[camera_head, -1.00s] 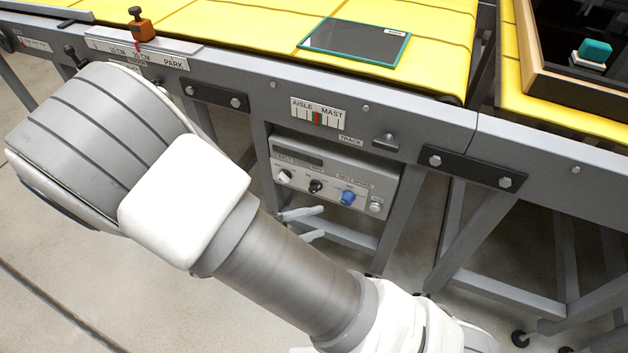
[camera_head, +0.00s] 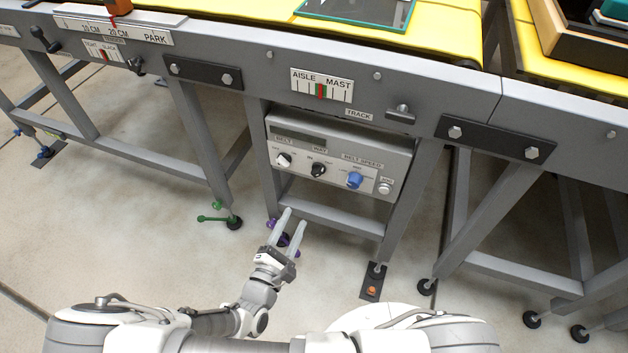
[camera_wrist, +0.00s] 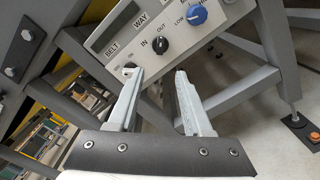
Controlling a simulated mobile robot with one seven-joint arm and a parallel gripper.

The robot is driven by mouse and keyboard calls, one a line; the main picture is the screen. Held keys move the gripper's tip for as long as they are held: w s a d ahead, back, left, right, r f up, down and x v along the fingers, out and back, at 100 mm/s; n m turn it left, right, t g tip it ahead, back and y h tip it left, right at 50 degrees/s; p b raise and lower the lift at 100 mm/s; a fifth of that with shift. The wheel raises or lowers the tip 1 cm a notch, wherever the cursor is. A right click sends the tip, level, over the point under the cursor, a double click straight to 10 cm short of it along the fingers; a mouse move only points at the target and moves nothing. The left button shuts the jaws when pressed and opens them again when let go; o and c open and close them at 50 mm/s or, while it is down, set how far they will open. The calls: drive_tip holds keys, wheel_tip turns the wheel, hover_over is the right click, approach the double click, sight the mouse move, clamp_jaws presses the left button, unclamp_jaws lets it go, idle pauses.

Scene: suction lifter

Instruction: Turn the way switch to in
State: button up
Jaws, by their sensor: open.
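The way switch (camera_head: 318,170) is a small black knob in the middle of the grey control panel (camera_head: 400,160) under the conveyor. In the wrist view the way switch (camera_wrist: 160,45) sits under the WAY label, with IN at its left and OUT above it. I cannot tell for sure which mark it points to. My gripper (camera_head: 294,216) is below and in front of the panel, fingers pointing up toward it. In the wrist view my gripper (camera_wrist: 160,72) is open and empty, its fingertips apart from the switch and just below it in the picture.
A white belt knob (camera_head: 284,159) is left of the switch; a blue belt-speed knob (camera_head: 354,180) and a pale button (camera_head: 385,188) are right. A crossbar (camera_head: 330,217) runs beneath the panel between the frame legs. A track handle (camera_head: 401,114) sticks out above.

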sight(316, 176)
drive_tip(key=b+x, duration=0.3)
drive_tip(key=x, duration=1.1)
drive_tip(key=shift+w+d, duration=0.1)
drive_tip(key=shift+w, duration=0.05)
drive_tip(key=shift+f, duration=0.1)
clamp_jaws()
